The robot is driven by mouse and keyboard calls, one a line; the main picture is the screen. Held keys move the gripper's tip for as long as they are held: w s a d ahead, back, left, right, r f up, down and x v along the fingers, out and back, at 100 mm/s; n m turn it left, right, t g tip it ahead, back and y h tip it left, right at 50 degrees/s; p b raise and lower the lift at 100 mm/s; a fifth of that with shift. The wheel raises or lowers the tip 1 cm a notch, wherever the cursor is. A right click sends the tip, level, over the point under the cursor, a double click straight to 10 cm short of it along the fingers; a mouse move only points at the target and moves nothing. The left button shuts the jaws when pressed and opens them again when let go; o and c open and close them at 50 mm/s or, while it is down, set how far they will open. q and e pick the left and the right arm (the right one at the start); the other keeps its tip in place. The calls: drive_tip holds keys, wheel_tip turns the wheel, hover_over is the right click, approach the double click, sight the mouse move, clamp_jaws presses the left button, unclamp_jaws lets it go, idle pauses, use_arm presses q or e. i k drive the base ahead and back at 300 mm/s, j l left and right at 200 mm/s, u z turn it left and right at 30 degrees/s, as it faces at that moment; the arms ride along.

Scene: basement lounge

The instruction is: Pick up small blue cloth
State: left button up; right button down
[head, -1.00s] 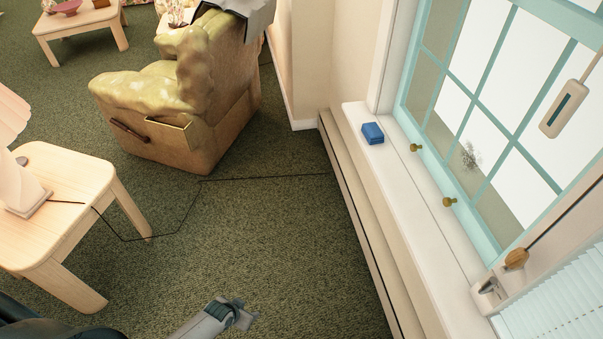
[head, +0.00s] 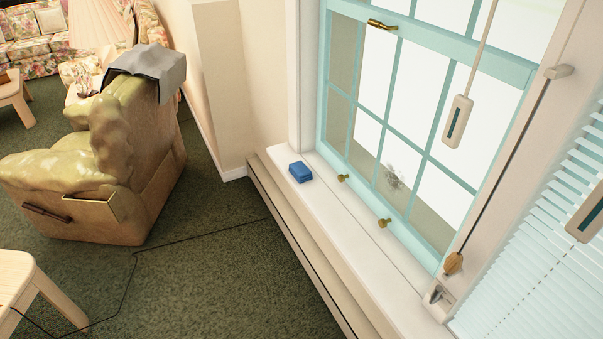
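A small blue folded cloth (head: 300,172) lies on the white window sill (head: 345,232), near its far end and beside the teal window frame. Nothing touches it from above. Neither of my grippers shows in the head view now.
A tan and green recliner (head: 95,165) with a grey cloth (head: 150,68) over its back stands to the left. A wooden table (head: 22,285) is at the lower left. A thin dark cord (head: 200,233) crosses the carpet. Brass knobs (head: 384,223) stick up by the sill. Carpet before the sill is otherwise clear.

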sight(303, 175)
drive_tip(key=i+j+z, duration=0.1)
drive_tip(key=z, duration=0.55)
drive_tip(key=i+j+z, duration=0.45)
drive_tip(key=j+z, duration=0.15)
drive_tip(key=j, duration=0.15)
drive_tip(key=i+j, duration=0.15)
drive_tip(key=j, duration=0.25)
drive_tip(key=i+j, duration=0.15)
drive_tip(key=j, duration=0.2)
drive_tip(key=i+j+z, duration=0.1)
drive_tip(key=j, duration=0.3)
drive_tip(key=i+j, duration=0.2)
drive_tip(key=j, duration=0.2)
drive_tip(key=i+j, duration=0.15)
drive_tip(key=j, duration=0.25)
drive_tip(key=z, duration=0.05)
